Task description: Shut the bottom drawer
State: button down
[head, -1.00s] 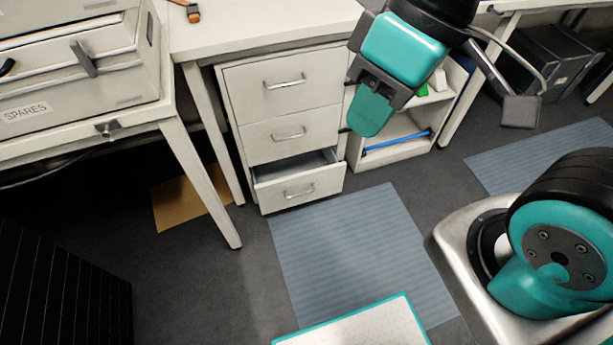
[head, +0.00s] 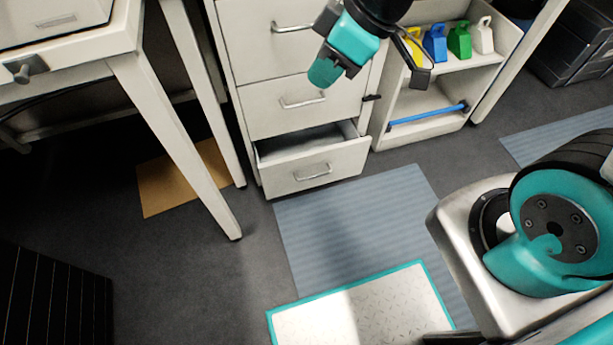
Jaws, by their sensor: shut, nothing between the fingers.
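The bottom drawer (head: 318,170) of the white drawer unit stands partly open, pulled out toward me. Its inside looks empty where it shows, and it has a metal bar handle (head: 313,173) on its front. The middle drawer (head: 290,103) and the top drawer (head: 268,38) above it are shut. My gripper (head: 325,73), teal and dark, is above the bottom drawer in the picture, in front of the middle and top drawers. It is shut and empty, apart from the bottom drawer. It hides part of the upper drawer fronts.
A table leg (head: 180,145) stands to the left. A ribbed mat (head: 350,215) and a teal-edged plate (head: 365,310) lie in front.

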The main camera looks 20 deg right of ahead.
jog(key=w+d+f+n+t+b, duration=0.1)
jog(key=w+f+b, duration=0.2)
jog(key=f+b, duration=0.65)
jog(key=w+d+f+n+t+b, duration=0.15)
jog(key=w+f+b, duration=0.25)
jog(key=f, duration=1.1)
jog(key=n+t+h+b, duration=0.1)
jog(key=n+b, duration=0.2)
jog(key=b, duration=1.3)
send_near(300, 163)
notch_tip(300, 163, down, 5)
jog(key=s+a, duration=0.2)
jog(key=w+b, duration=0.1)
jog(key=w, duration=0.1)
jog(key=shift+w+a+r+b, duration=0.1)
jog(key=shift+w+r+b, duration=0.05)
jog(key=shift+w+b, duration=0.15)
jog(key=shift+w+r+b, duration=0.15)
jog(key=shift+w+b, duration=0.15)
jog(key=shift+w, duration=0.55)
